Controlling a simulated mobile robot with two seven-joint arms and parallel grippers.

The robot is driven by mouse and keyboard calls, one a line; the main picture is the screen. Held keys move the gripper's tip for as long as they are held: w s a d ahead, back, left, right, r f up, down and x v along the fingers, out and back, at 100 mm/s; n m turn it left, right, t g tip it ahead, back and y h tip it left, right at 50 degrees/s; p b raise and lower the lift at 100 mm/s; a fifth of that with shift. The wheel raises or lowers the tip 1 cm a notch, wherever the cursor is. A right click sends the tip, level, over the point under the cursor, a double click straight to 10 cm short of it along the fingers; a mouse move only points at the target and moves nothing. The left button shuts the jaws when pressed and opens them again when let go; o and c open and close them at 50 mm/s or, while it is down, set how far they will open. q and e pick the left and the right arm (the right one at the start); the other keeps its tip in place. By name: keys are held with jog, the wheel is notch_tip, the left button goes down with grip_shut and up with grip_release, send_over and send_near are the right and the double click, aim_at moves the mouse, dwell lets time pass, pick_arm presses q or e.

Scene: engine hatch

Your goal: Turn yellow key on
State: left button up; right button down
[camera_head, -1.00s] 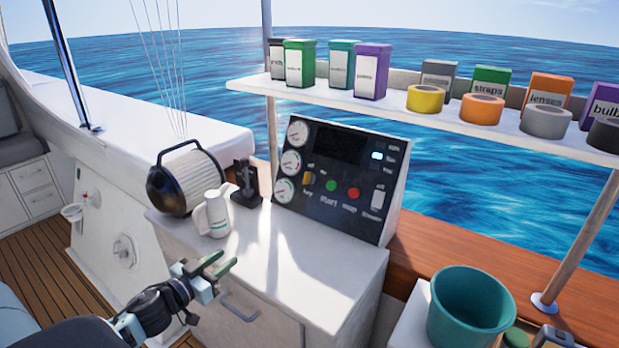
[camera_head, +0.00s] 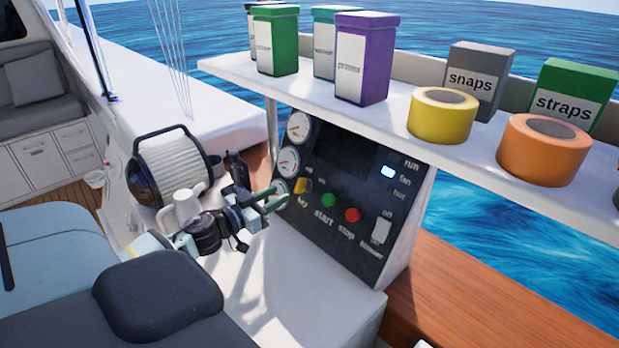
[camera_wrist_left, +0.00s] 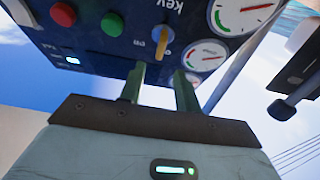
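The yellow key (camera_head: 302,186) sits on the dark control panel (camera_head: 345,225), above the "key" label and left of the green start button (camera_head: 328,200). It also shows in the left wrist view (camera_wrist_left: 163,42), just beyond the fingertips and roughly between them. My left gripper (camera_head: 275,197) is just left of the key, its green fingers pointing at the panel. In the left wrist view the two fingers (camera_wrist_left: 160,80) stand apart with nothing between them. They look short of the key; contact does not show. My right gripper is in neither view.
A red stop button (camera_head: 352,215) and a white blower switch (camera_head: 381,231) lie to the right. Round gauges (camera_head: 288,161) are at the panel's left. A white shelf (camera_head: 395,125) with boxes and tape rolls hangs above. A white jug (camera_head: 182,209) stands behind my left wrist.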

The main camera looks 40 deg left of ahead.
aim_at(297, 184)
pick_arm(q)
jog(key=shift+w+d, duration=0.15)
jog(key=shift+w, duration=1.7)
jog(key=shift+w+d, duration=0.15)
jog(key=shift+w, duration=1.7)
grip_shut()
